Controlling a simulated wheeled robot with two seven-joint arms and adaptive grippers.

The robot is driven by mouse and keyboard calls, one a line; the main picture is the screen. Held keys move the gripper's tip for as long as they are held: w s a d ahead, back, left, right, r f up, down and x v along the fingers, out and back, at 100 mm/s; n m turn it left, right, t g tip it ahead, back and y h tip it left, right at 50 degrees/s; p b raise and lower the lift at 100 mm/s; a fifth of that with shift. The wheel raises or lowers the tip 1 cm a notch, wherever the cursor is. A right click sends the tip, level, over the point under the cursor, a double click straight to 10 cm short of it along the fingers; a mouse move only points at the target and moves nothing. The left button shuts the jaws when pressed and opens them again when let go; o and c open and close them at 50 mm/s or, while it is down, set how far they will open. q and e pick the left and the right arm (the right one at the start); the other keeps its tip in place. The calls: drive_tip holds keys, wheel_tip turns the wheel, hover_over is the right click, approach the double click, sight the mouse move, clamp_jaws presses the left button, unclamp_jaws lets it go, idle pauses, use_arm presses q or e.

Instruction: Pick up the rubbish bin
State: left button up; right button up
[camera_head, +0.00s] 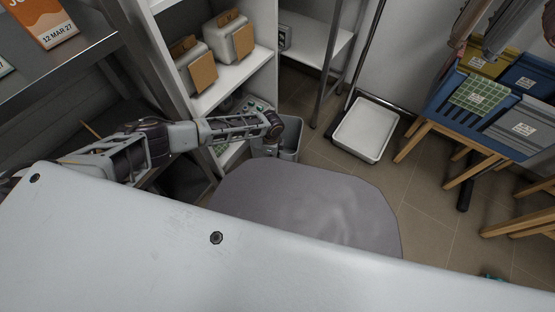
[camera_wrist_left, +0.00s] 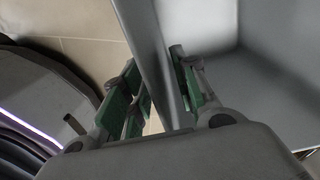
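The rubbish bin (camera_head: 291,137) is a grey open-topped container on the floor beside the white shelf, partly hidden behind my left arm. My left gripper (camera_head: 270,150) points down at the bin's near-left rim. In the left wrist view, the fingers of this gripper (camera_wrist_left: 160,88) straddle the bin's thin wall (camera_wrist_left: 146,42), one finger outside and one inside. A strip of floor shows between the outer finger and the wall, so the gripper looks open around it. The bin's inside looks empty where it shows. My right gripper is not in view.
A white shelf unit (camera_head: 235,88) with boxes stands close left of the bin. A metal-legged table (camera_head: 318,40) is behind it.

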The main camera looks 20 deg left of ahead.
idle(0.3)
use_arm(q)
clamp_jaws()
idle(0.4)
drive_tip(key=shift+w+r, duration=0.1)
